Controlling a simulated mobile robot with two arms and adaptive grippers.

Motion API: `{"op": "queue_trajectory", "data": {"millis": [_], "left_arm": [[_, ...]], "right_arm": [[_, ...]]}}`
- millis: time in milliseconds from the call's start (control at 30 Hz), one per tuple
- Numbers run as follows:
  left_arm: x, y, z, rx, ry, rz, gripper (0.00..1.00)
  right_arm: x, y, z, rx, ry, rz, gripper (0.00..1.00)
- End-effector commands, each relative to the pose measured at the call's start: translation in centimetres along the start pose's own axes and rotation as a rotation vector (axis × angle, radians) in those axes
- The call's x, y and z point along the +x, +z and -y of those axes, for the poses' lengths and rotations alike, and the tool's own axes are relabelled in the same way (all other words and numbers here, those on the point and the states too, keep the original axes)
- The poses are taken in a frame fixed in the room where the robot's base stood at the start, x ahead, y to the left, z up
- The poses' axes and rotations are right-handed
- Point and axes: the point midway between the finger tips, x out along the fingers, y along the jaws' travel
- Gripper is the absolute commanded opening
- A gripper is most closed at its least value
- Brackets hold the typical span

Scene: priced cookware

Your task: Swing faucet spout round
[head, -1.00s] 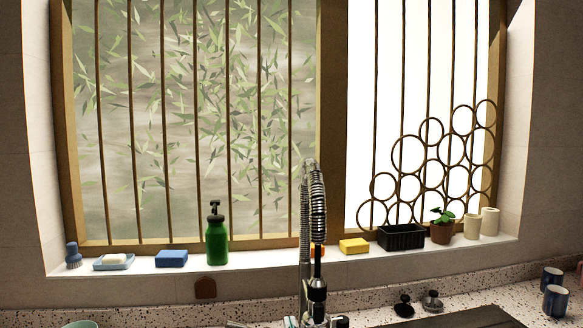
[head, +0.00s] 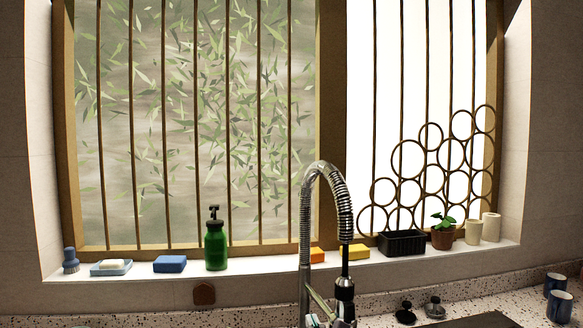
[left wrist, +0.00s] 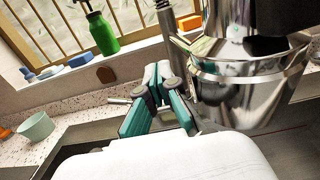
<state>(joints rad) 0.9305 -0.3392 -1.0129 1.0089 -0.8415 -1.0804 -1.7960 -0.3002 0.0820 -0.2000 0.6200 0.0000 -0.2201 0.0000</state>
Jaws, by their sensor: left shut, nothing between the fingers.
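The chrome faucet spout (head: 322,172) rises in front of the window and arches to the right in the head view. Its spring coil leads down to a black and chrome spray head (head: 344,288) on the right. In the left wrist view, a large shiny chrome part of the faucet (left wrist: 235,85) fills the upper right, close to the camera. My left gripper (left wrist: 157,76) is shut and empty, its teal fingers beside that chrome part; I cannot tell whether they touch it. In the head view only a small bit of it shows at the bottom by the faucet base. My right gripper is not in view.
The sill holds a green soap bottle (head: 215,245), a blue sponge (head: 170,264), a yellow sponge (head: 358,251), a black basket (head: 402,243) and a potted plant (head: 443,236). Blue cups (head: 559,304) stand on the right counter. A pale green bowl (left wrist: 36,127) sits left in the wrist view.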

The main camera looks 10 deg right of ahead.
Motion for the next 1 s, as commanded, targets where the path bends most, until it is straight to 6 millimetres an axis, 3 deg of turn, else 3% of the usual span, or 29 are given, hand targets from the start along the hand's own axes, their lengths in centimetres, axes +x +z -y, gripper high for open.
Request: {"op": "queue_trajectory", "data": {"millis": [100, 367, 1000], "left_arm": [[-0.6, 0.1, -0.2, -0.004, -0.013, -0.009, 0.00], [-1.3, -0.1, -1.1, -0.002, -0.014, -0.009, 0.00], [-9.0, -0.1, -1.3, 0.002, -0.012, -0.010, 0.00]], "right_arm": [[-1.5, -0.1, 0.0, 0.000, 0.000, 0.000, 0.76], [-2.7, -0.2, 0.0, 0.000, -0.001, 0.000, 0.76], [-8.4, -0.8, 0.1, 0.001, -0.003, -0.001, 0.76]]}}
